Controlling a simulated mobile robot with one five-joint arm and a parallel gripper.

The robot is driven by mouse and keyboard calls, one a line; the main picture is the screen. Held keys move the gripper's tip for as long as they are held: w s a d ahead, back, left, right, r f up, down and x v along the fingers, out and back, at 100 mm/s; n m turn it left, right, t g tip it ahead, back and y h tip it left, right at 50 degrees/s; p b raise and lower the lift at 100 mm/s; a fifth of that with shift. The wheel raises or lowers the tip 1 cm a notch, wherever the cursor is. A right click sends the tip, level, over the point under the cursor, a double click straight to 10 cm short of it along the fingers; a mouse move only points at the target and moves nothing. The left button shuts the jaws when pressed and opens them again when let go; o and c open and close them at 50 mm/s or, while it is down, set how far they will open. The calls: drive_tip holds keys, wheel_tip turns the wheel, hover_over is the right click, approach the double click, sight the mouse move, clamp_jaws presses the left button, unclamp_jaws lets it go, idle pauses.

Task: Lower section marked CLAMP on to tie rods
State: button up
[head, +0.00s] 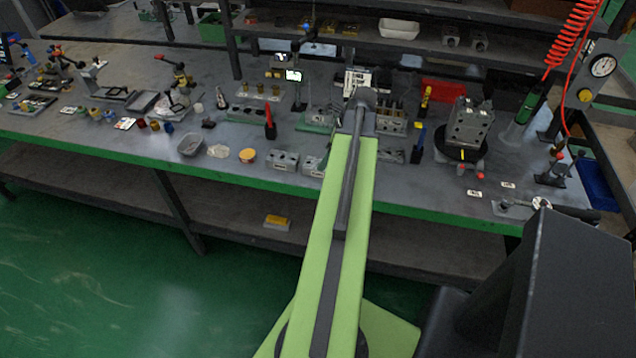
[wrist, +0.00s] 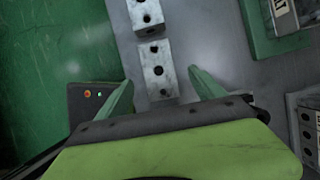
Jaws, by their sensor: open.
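In the wrist view my gripper (wrist: 161,76) is open, its two green fingers apart. A grey metal block with dark holes (wrist: 157,70) lies ahead of and between the fingertips, with no visible grip on it. A second similar block (wrist: 146,16) lies just beyond it. In the head view two grey blocks (head: 283,160) (head: 313,166) sit near the bench's front edge, left of my arm; my gripper cannot be made out there. A grey block stack (head: 467,124) stands on a black round base at the right. No CLAMP marking is legible, and tie rods cannot be made out clearly.
The bench (head: 222,165) has a green front edge. A green fixture (wrist: 262,42) lies right of the blocks in the wrist view, with another grey holed part (wrist: 304,128) at the right edge.

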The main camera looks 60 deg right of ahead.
drive_tip(key=shift+w+f, duration=0.2)
drive_tip(key=shift+f, duration=0.15)
drive_tip(key=b+x, duration=0.5)
drive_tip(key=shift+s+a+f, duration=0.15)
drive_tip(key=shift+s+f, duration=0.1)
drive_tip(key=shift+f, duration=0.05)
drive_tip(key=shift+r, duration=0.2)
drive_tip(key=shift+c, duration=0.5)
clamp_jaws()
